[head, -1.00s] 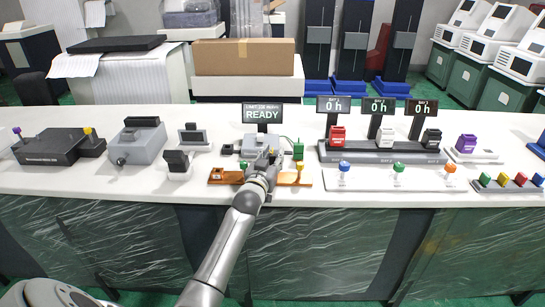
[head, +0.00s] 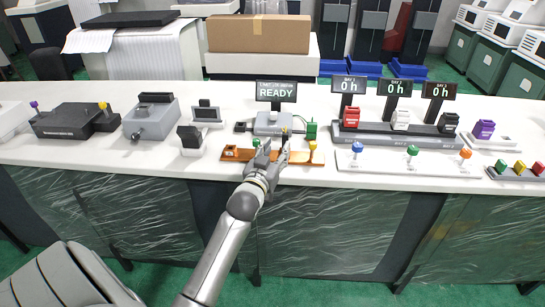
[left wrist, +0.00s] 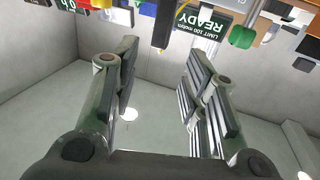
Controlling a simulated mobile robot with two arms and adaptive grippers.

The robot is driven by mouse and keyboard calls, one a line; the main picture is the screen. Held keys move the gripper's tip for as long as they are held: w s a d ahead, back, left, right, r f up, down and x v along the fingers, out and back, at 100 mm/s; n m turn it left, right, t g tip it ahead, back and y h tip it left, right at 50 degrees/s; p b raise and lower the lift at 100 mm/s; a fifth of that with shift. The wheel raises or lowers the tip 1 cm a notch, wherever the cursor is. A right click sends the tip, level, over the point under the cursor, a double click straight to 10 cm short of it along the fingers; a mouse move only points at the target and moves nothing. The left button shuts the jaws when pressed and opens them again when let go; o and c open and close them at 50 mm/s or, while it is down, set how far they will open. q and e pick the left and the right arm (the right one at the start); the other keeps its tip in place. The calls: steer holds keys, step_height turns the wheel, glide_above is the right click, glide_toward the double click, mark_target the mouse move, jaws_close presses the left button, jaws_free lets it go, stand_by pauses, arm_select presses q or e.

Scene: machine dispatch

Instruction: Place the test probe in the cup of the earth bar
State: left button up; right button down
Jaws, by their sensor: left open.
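The earth bar (head: 292,158) is a copper-orange strip on the counter, with a small block holding a dark opening (head: 229,151) at its left end, possibly the cup. It has a green knob (head: 256,142) and a yellow-topped post (head: 312,147). My left gripper (head: 272,153) is open at the bar, between the knob and the post, partly hiding it. The left wrist view shows its fingers (left wrist: 160,85) spread, with nothing between them. A dark and yellow rod (left wrist: 163,25), perhaps the test probe, stands beyond the fingertips. My right gripper is not in view.
A grey meter (head: 275,123) with a READY sign (head: 276,91) stands behind the bar. A white strip with coloured knobs (head: 385,163) lies to the right. Grey devices (head: 151,119) stand to the left.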

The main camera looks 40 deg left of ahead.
arm_select(q)
steer(key=shift+v, duration=1.4)
steer(key=s+d+f+m+g+h, duration=0.2)
steer(key=d+f, duration=0.5)
steer(key=f, duration=0.4)
steer(key=s+d+f+m+g+h, duration=0.25)
steer(key=d+f, duration=0.55)
steer(key=f, duration=0.4)
steer(key=s+d+f+g, duration=0.1)
steer(key=s+f+g, duration=0.1)
steer(key=s+f, duration=0.7)
steer(key=s+d+f+g, duration=0.1)
steer(key=s+f+g, duration=0.3)
steer(key=f, duration=0.8)
steer(key=s+f+g, duration=0.2)
steer(key=s+f, duration=0.3)
steer(key=s, duration=0.5)
steer(key=s+f+g, duration=0.2)
steer(key=s+f, duration=0.3)
steer(key=s, duration=0.6)
steer(key=s+f+m+g, duration=0.1)
steer(key=s+f, duration=0.4)
steer(key=s, duration=0.6)
steer(key=shift+s+a+f+g, duration=0.15)
steer(key=shift+a+f+g, duration=0.2)
steer(key=shift+a+g, duration=0.15)
steer(key=shift+h, duration=0.25)
